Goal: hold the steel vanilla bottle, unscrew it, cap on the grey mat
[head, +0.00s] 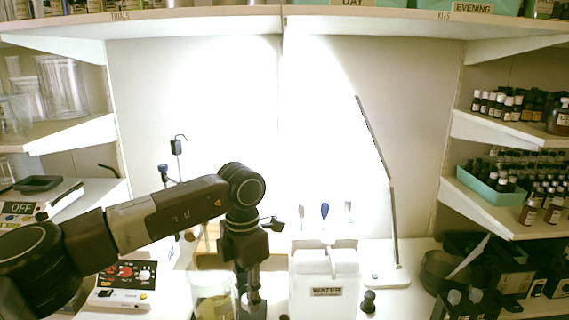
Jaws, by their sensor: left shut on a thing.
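My left gripper (252,299) points down at the bottom centre, between a glass beaker and a white box labelled WATER. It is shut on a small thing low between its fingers. That thing is mostly hidden by the dark fingers and the picture's lower edge, so I cannot tell whether it is the steel vanilla bottle. I cannot make out a label, a cap or the grey mat. My right gripper is not in view.
The glass beaker (214,298) stands close left of my gripper, the WATER box (324,290) close right. A small dark object (368,301) and a lamp (391,225) are farther right. A control box (127,283) is left. Bottles (515,105) fill the right shelves.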

